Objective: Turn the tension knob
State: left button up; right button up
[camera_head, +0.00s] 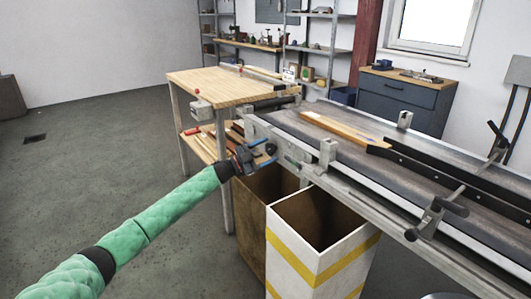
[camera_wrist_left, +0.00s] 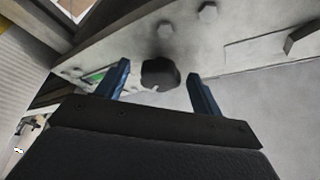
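The tension knob appears as a dark, lobed knob (camera_wrist_left: 160,75) on the side of the pale metal conveyor frame in the left wrist view. My left gripper (camera_wrist_left: 160,84) is open, with one blue finger on each side of the knob and a gap visible to both. In the head view my left gripper (camera_head: 264,155) is at the near end of the conveyor (camera_head: 345,175), beside its frame. The knob is hard to tell apart from the gripper there. My right gripper is not in view.
A white bin with yellow stripes (camera_head: 290,262) and a brown bin (camera_head: 250,218) stand under the conveyor, close to my left gripper. A wooden table (camera_head: 215,84) stands behind. A wooden board (camera_head: 340,128) lies on the belt. The floor at left is clear.

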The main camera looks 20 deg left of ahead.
pick_arm(q)
jog(key=v, duration=0.7)
jog(key=shift+s+a+f, duration=0.2)
jog(key=shift+s+a, duration=0.05)
dwell(0.3)
